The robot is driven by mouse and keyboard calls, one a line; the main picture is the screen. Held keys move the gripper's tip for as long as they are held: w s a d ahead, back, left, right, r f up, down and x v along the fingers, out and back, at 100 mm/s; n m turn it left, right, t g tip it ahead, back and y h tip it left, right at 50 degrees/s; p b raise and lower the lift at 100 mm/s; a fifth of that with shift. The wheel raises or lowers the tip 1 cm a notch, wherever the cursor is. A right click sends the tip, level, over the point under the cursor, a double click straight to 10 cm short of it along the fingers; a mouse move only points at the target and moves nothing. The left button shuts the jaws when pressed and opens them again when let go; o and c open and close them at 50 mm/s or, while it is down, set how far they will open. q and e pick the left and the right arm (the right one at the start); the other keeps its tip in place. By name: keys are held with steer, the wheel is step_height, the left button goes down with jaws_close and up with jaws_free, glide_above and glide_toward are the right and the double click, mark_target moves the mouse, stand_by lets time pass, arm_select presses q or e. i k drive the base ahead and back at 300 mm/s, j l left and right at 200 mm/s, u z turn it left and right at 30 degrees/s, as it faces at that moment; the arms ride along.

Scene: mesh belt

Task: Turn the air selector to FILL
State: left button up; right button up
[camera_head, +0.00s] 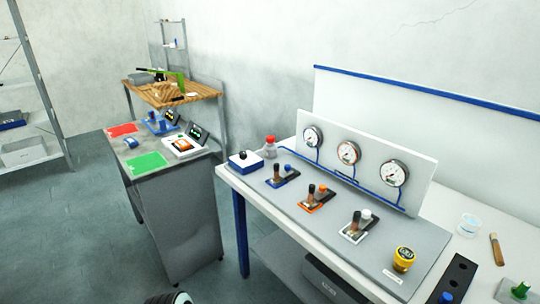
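A grey panel (325,228) lies on the white bench and carries blue, orange and white control sets. A yellow round knob or cap (403,259) stands at its right end above a small label plate (392,276). A white and blue box with a black knob (243,156) stands at the panel's left end. Which of these is the air selector, and any FILL marking, I cannot read. The blue set (284,174), orange set (317,197) and white set (358,224) each have a brown upright part. Neither gripper shows; only a dark rounded part of mine is at the bottom edge.
Three dial gauges (348,152) on a white backboard stand behind the panel, joined by blue piping. A red-capped bottle (270,146) is at the back left. A clear cup (468,225), a brush (496,249) and a dark block (452,279) are at right. Floor at left is clear.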

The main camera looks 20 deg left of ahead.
mark_target(242, 154)
steer(key=i+j, duration=0.2)
steer(key=j, duration=0.15)
steer(key=i+j, duration=0.15)
steer(key=j, duration=0.2)
steer(key=i+j, duration=0.2)
steer(key=j, duration=0.2)
